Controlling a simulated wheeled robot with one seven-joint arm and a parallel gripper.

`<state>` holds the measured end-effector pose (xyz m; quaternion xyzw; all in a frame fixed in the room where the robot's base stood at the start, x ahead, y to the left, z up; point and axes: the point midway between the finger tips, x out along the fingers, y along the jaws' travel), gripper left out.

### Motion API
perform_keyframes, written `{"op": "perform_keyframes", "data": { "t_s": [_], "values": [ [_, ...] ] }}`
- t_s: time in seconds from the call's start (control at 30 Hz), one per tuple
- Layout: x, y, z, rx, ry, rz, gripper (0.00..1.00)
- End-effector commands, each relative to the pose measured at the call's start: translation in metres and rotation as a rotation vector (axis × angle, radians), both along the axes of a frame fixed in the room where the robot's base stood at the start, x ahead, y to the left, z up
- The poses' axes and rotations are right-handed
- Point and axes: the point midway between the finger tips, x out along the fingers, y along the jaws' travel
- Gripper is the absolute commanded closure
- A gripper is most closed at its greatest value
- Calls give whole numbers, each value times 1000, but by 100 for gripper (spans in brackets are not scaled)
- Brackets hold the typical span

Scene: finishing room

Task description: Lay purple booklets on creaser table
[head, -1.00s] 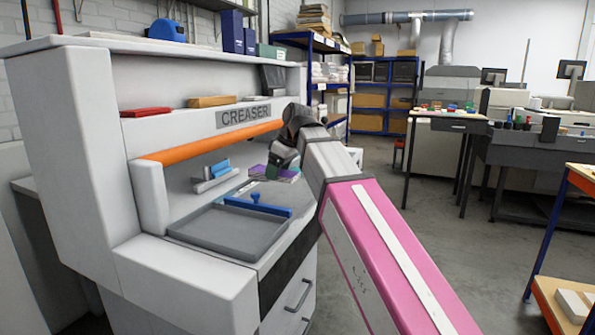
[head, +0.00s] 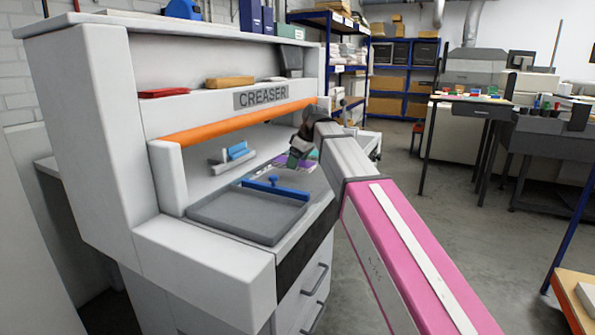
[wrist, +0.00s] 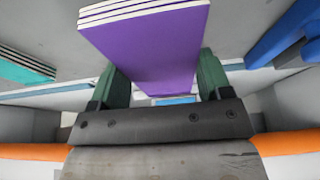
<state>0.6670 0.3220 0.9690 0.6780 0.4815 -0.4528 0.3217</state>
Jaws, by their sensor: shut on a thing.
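A purple booklet stack (wrist: 150,48) with white page edges sits between the two green fingers of my gripper (wrist: 158,82) in the wrist view. In the head view my gripper (head: 301,153) is over the far right part of the creaser table (head: 230,172), under the orange bar. Purple (head: 308,166) shows just below the fingers there, partly hidden by them. I cannot tell whether the stack touches the table. A teal booklet stack (wrist: 25,66) lies at the left in the wrist view.
A grey tray (head: 240,222) with a blue bar (head: 275,188) is at the table's front. A small blue-and-grey block (head: 232,156) stands behind it. The orange bar (head: 235,123) and the creaser's housing (head: 95,130) overhang the table. Open floor (head: 440,230) lies to the right.

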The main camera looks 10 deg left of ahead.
Motion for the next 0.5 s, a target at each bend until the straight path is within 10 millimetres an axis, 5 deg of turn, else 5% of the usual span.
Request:
{"op": "perform_keyframes", "data": {
  "t_s": [0.27, 0.5],
  "values": [
    [-2, 0, -34, -1, 1, 0, 55],
    [-1, 0, -37, 0, 0, 1, 55]
  ]
}}
